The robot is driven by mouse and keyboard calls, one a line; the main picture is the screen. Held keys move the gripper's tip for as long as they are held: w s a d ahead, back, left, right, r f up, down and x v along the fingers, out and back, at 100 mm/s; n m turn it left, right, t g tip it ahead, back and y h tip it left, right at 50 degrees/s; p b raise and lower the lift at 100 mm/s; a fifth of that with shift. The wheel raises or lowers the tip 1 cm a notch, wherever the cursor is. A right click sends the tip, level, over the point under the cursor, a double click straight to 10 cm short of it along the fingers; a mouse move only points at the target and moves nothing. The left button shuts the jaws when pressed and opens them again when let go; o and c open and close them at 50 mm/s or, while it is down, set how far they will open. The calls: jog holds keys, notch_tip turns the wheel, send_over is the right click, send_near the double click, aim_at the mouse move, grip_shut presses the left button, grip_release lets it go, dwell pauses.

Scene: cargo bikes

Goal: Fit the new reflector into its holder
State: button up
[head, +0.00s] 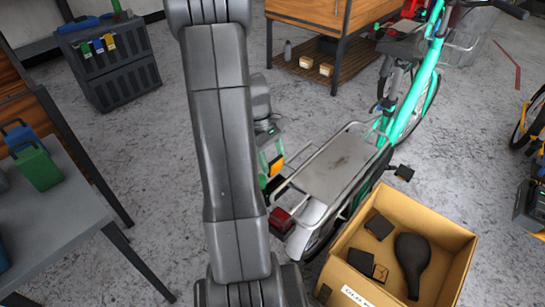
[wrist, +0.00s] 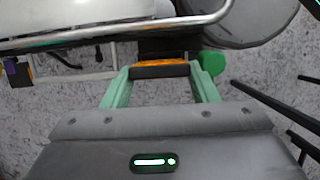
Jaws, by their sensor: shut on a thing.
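My gripper (wrist: 160,72) has green fingers and is shut on an orange reflector (wrist: 161,63) with a dark body. In the head view the orange reflector (head: 276,166) shows beside my arm, just left of the bike's rear rack (head: 338,165). The teal cargo bike (head: 409,100) stands behind and to the right. In the wrist view the rack's silver tubes (wrist: 100,33) run across the top, beyond the reflector. A dark piece lies just behind the reflector; I cannot tell whether it is the holder or whether they touch. A red rear part (head: 281,218) sits at the rack's near end.
An open cardboard box (head: 452,262) with a black saddle (head: 411,261) and dark pedals stands at the lower right. A grey table (head: 50,232) with green and blue containers is at the left. A wooden bench (head: 315,12) stands behind. Bare floor lies between.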

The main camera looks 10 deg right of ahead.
aim_at(272, 180)
jog(key=shift+f+b, duration=1.2)
jog(key=shift+f, duration=0.7)
jog(key=shift+f+b, duration=0.8)
jog(key=shift+f, duration=0.7)
jog(key=o, duration=1.1)
jog(key=shift+s, duration=0.1)
